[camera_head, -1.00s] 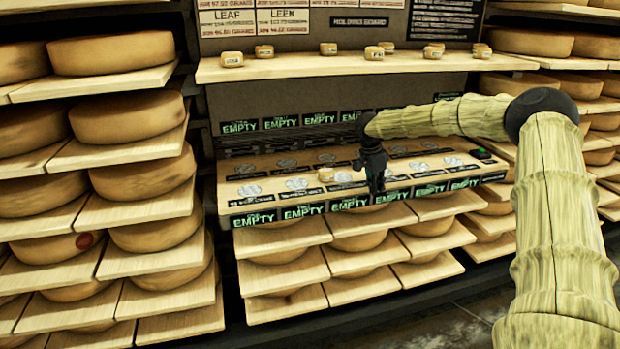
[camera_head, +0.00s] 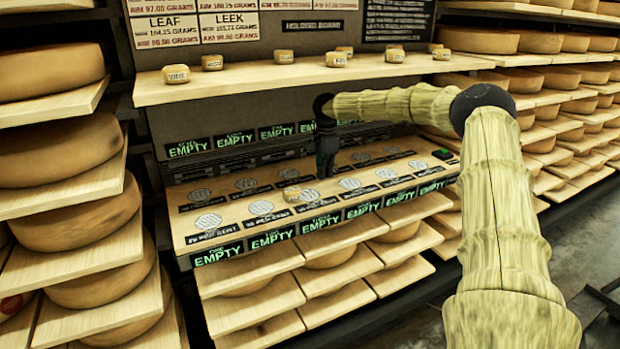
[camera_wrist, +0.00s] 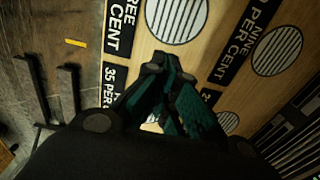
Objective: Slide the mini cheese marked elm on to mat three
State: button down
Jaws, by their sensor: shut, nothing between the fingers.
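A small pale-yellow mini cheese (camera_head: 291,193) lies on the sloping bench, at the left edge of the third front-row mat (camera_head: 308,195) from the left. I cannot tell how much of it rests on the mat, and its mark is too small to read. My dark gripper (camera_head: 325,176) is behind and to the right of this cheese, apart from it, shut and empty. In the wrist view the fingers (camera_wrist: 165,73) are together over the bench, beside a striped round mat (camera_wrist: 178,15).
Several mini cheeses stand on the upper shelf (camera_head: 300,76); one at left (camera_head: 176,74) has an unclear label. Front displays (camera_head: 271,239) read EMPTY. A green button (camera_head: 442,154) is at the bench's right end. Racks of big wheels flank the bench.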

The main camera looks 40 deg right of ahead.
aim_at(290, 190)
jog(key=w+a, duration=0.1)
jog(key=a, duration=0.5)
jog(key=w+a, duration=0.2)
jog(key=a, duration=0.4)
jog(key=w+a, duration=0.1)
jog(key=a, duration=0.6)
jog(key=shift+w, duration=0.3)
jog(key=f, duration=0.5)
jog(key=shift+d+f+b, duration=0.1)
jog(key=shift+d+b, duration=0.15)
jog(key=shift+b, duration=0.15)
jog(key=shift+s+d, duration=0.2)
jog(key=shift+d, duration=0.2)
jog(key=shift+d, duration=0.1)
jog(key=shift+d+r, duration=0.2)
jog(key=d+p, duration=0.1)
jog(key=d, duration=0.1)
jog(key=s+d+p, duration=0.1)
jog(key=d+p, duration=0.1)
jog(key=shift+s+d, duration=0.1)
jog(key=shift+d, duration=0.15)
jog(key=shift+s+d+f+p, duration=0.15)
jog(key=shift+d+p, duration=0.25)
jog(key=shift+d, duration=0.25)
